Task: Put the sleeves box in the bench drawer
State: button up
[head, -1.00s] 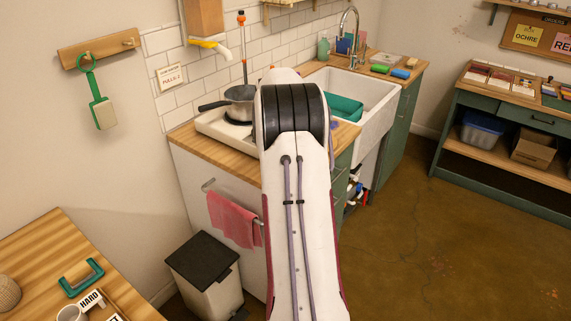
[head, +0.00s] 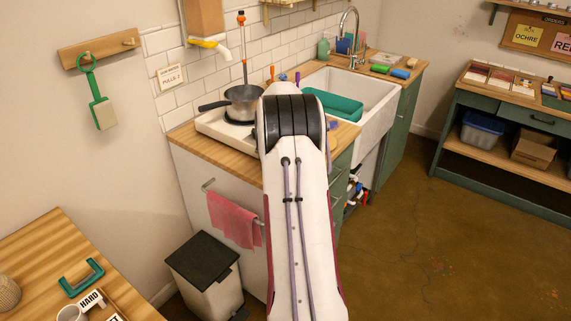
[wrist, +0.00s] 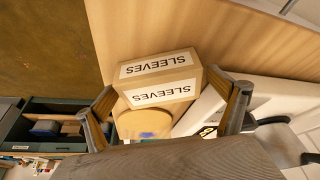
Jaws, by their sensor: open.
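The sleeves box (wrist: 160,80) is a tan carton with white SLEEVES labels on two faces. It shows in the wrist view on a pale wooden surface (wrist: 235,45). My gripper (wrist: 168,92) is open, with one finger on each side of the box's near part; contact cannot be told. The gripper and box are hidden in the head view behind my arm. The green bench at the right of the head view has a drawer (head: 541,120) with a dark handle; it looks shut.
A round tan item (wrist: 143,123) and a white item (wrist: 201,112) lie close to the box, between my fingers. A pan (head: 243,100) stands on the counter left of my arm. A bin (head: 204,275) stands below. The floor before the bench is clear.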

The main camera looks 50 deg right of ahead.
dwell(0.3)
jog(key=c, duration=1.4)
jog(key=shift+r, duration=0.15)
jog(key=shift+r, duration=4.9)
